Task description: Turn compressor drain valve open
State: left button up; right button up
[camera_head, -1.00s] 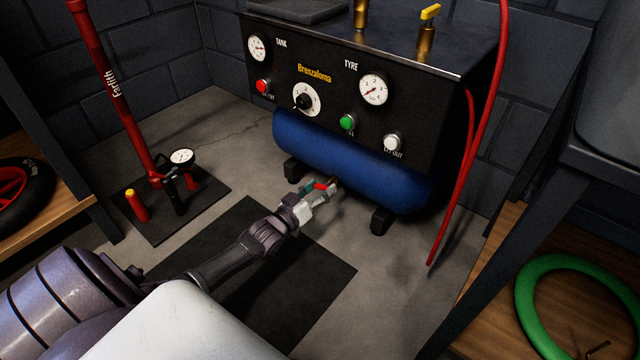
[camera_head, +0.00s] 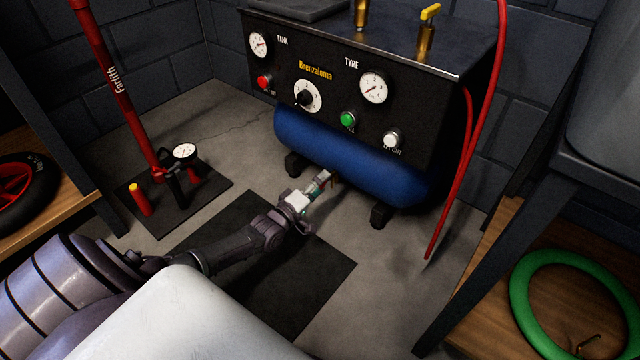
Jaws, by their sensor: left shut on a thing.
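The compressor has a black control panel (camera_head: 330,80) with dials and buttons above a blue tank (camera_head: 345,158). A small brass drain valve (camera_head: 334,181) shows low under the tank. My left gripper (camera_head: 322,182) is at the valve, shut on its handle. The fingers hide most of the handle, and its red part barely shows, so I cannot tell its exact angle. My right gripper is not in view.
A red floor pump (camera_head: 128,110) stands on a dark mat at the left. A red hose (camera_head: 462,150) hangs right of the compressor. A green tyre (camera_head: 523,300) lies on a wooden shelf at the lower right. Floor around the valve is clear.

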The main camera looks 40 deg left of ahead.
pick_arm(q)
jog(key=shift+f+n+b, duration=0.15)
jog(key=shift+n+b, duration=0.15)
jog(key=shift+n, duration=1.5)
jog(key=o, duration=1.1)
jog(key=shift+o, duration=0.2)
jog(key=s+a, duration=0.1)
jog(key=s, duration=1.1)
